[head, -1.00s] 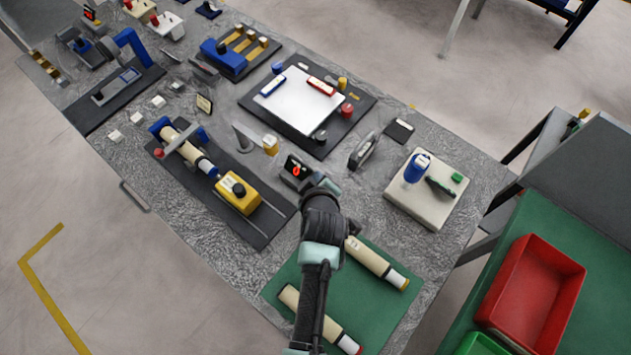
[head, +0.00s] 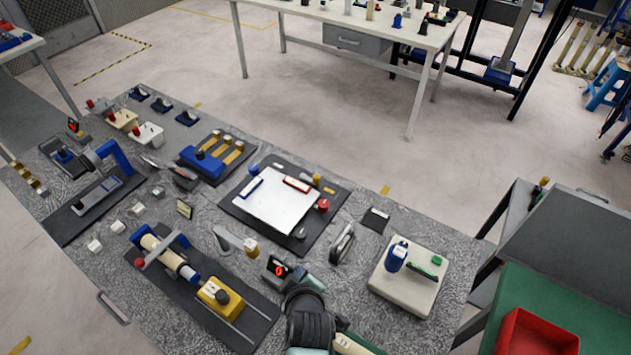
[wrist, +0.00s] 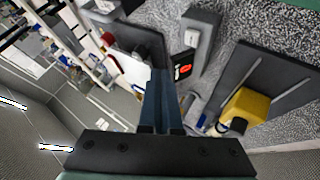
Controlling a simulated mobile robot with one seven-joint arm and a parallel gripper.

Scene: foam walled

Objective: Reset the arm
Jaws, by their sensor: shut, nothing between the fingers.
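My gripper (wrist: 163,100) shows in the wrist view with its two dark blue fingers together and nothing between them. It points over the grey speckled workbench. In the head view my arm rises from the bottom edge, and its dark wrist covers part of the bench front. The fingertips are hard to make out there, near the small black display with a red mark (head: 277,269). That display also shows in the wrist view (wrist: 182,70), just right of the fingers.
The workbench (head: 200,220) is crowded. A yellow block (head: 221,296) on a dark board lies left of my arm, a white board (head: 277,199) beyond it, and a pale box with a blue knob (head: 408,278) to the right. A red bin (head: 535,335) stands lower right.

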